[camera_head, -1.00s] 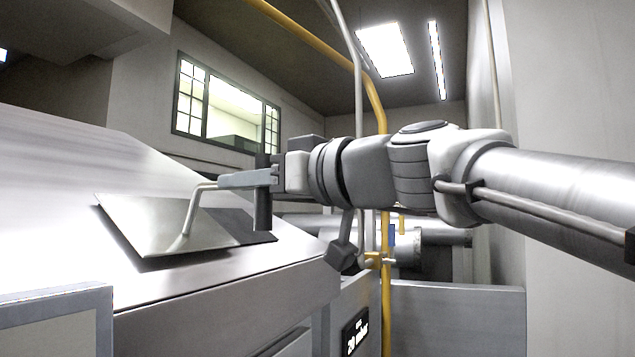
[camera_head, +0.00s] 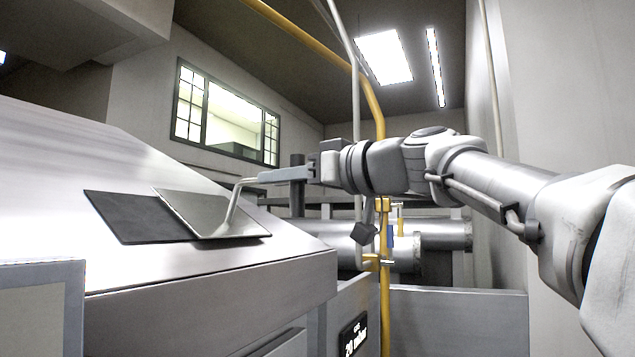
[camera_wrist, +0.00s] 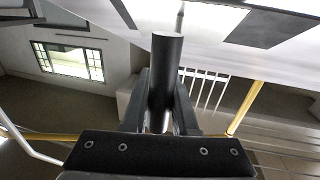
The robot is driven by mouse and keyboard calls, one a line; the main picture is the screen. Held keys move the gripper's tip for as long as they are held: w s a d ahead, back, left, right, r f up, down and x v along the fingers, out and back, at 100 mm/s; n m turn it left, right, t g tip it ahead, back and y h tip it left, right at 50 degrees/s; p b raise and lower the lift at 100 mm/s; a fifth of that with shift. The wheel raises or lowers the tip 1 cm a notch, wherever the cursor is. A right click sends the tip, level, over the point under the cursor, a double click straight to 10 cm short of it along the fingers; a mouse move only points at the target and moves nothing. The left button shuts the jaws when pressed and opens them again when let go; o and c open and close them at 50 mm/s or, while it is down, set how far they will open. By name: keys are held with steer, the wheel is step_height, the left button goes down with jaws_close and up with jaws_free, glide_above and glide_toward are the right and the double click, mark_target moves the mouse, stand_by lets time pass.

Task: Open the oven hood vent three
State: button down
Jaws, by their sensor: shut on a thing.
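The vent is a thin metal plate (camera_head: 195,212) on the sloped face of the metal hood (camera_head: 60,150). A dark rectangular opening (camera_head: 135,217) shows uncovered on its left; plate and opening also show at the top of the wrist view, the opening (camera_wrist: 275,28) on the right there. A bent rod handle (camera_head: 233,205) rises from the plate to a dark cylindrical grip (camera_wrist: 165,75). My gripper (camera_head: 268,177) is shut on this handle, with the dark grip between its fingers in the wrist view. The contact is partly hidden by the fingers.
A yellow pipe (camera_head: 374,95) and a grey pipe (camera_head: 357,80) stand behind my arm. Large metal pipes (camera_head: 435,233) lie behind a low metal wall (camera_head: 455,315). A windowed wall (camera_head: 225,115) is at the back.

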steer(key=shift+w+d+r, duration=0.1)
steer(key=shift+w+d, duration=0.2)
steer(key=shift+w, duration=0.35)
steer(key=shift+w+d, duration=0.3)
steer(key=shift+w, duration=0.3)
steer(key=c, duration=0.7)
jaws_free()
steer(key=b+v, duration=0.4)
steer(key=v, duration=1.3)
steer(key=shift+s+d, duration=0.15)
